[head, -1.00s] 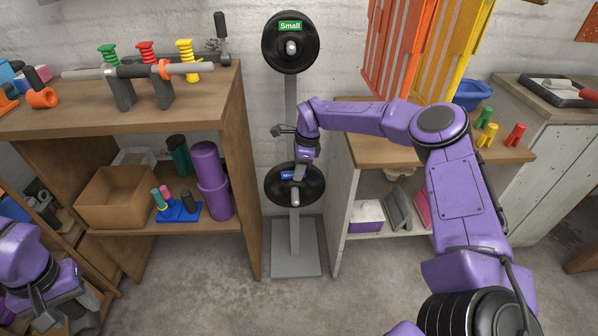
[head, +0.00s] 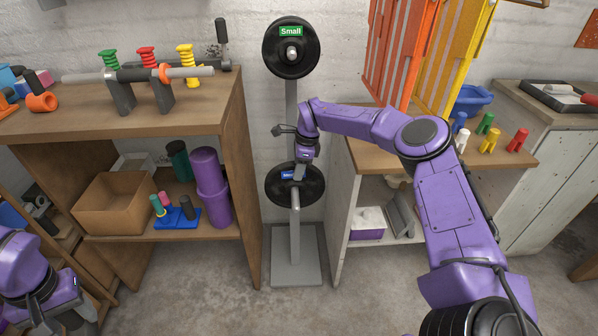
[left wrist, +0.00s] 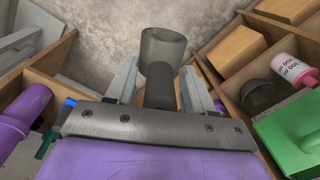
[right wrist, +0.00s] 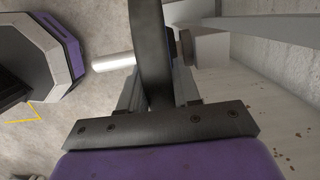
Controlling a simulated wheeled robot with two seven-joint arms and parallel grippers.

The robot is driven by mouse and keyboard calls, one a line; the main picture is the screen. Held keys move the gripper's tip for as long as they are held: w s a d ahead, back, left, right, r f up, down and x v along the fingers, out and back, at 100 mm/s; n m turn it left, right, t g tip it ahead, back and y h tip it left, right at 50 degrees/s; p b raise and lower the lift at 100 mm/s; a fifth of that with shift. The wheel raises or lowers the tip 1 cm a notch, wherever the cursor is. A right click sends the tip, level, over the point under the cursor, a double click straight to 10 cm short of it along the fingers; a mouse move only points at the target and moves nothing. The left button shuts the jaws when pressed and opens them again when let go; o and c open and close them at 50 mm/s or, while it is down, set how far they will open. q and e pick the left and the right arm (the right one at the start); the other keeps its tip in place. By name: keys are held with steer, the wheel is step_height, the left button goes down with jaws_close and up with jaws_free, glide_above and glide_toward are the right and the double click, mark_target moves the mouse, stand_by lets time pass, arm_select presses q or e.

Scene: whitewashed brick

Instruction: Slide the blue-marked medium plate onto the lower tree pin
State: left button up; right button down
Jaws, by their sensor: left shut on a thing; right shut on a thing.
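The blue-marked medium plate (head: 314,190) is a black disc standing upright at the lower part of the tree, its blue label partly covered. My right gripper (head: 300,172) is shut on its upper rim. In the right wrist view the plate (right wrist: 151,45) is edge-on between the fingers (right wrist: 158,95). The pale lower pin (right wrist: 112,62) sticks out on one side, and a short stub joins a block on the other; the plate appears to be around the pin. The pin also shows in front of the plate in the head view (head: 295,198). My left gripper (left wrist: 155,95) is shut on a dark grey hollow-ended piece (left wrist: 163,50).
The small plate (head: 272,60) with a green label hangs on the upper pin. The tree's grey base (head: 297,268) stands between a left wooden shelf (head: 247,190) and a right pale cabinet (head: 341,215). Open floor lies in front.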

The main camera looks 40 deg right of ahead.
arm_select(q)
steer(key=shift+f, duration=0.15)
arm_select(e)
steer(key=shift+w+d+r, duration=0.1)
steer(key=shift+w+r, duration=0.2)
steer(key=shift+w, duration=0.1)
steer(key=c, duration=0.8)
jaws_free()
steer(key=shift+r, duration=0.1)
arm_select(q)
steer(key=shift+s+a, duration=0.1)
steer(key=shift+s, duration=0.05)
arm_select(e)
steer(key=shift+o, duration=0.4)
steer(key=shift+s, duration=0.15)
steer(key=shift+s+f, duration=0.15)
steer(key=shift+f, duration=0.25)
arm_select(q)
steer(key=shift+r+p, duration=0.35)
steer(key=shift+r, duration=0.2)
arm_select(e)
step_height(320, 180, up, 12)
steer(key=s+d, duration=0.1)
steer(key=d, duration=0.1)
steer(key=shift+r, duration=0.2)
steer(key=shift+s, duration=0.1)
